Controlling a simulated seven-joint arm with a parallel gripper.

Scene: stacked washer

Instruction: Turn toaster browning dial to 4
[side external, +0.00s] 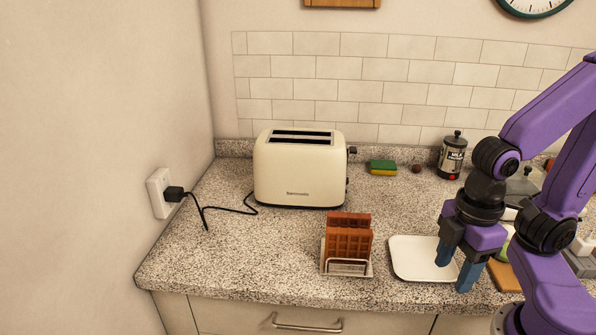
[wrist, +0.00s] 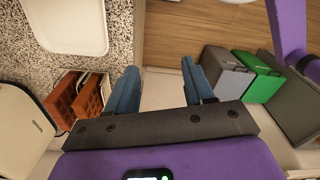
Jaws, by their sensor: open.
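A cream two-slot toaster (side external: 299,170) stands upright at the back left of the counter. Its dark lever (side external: 351,151) is on its right end, and a small dark part shows lower on that end; the dial's setting cannot be read. Part of the toaster also shows at the left edge of the wrist view (wrist: 22,135). My gripper (side external: 455,270) is to the right of the toaster and nearer the front edge, pointing down over the white tray's right side. In the wrist view my gripper (wrist: 162,90) has its blue fingers apart with nothing between them.
A rack with waffles (side external: 348,242) stands in front of the toaster, left of the white tray (side external: 408,262). The toaster's cord runs to a wall outlet (side external: 160,193). Counter right of the toaster is partly clear.

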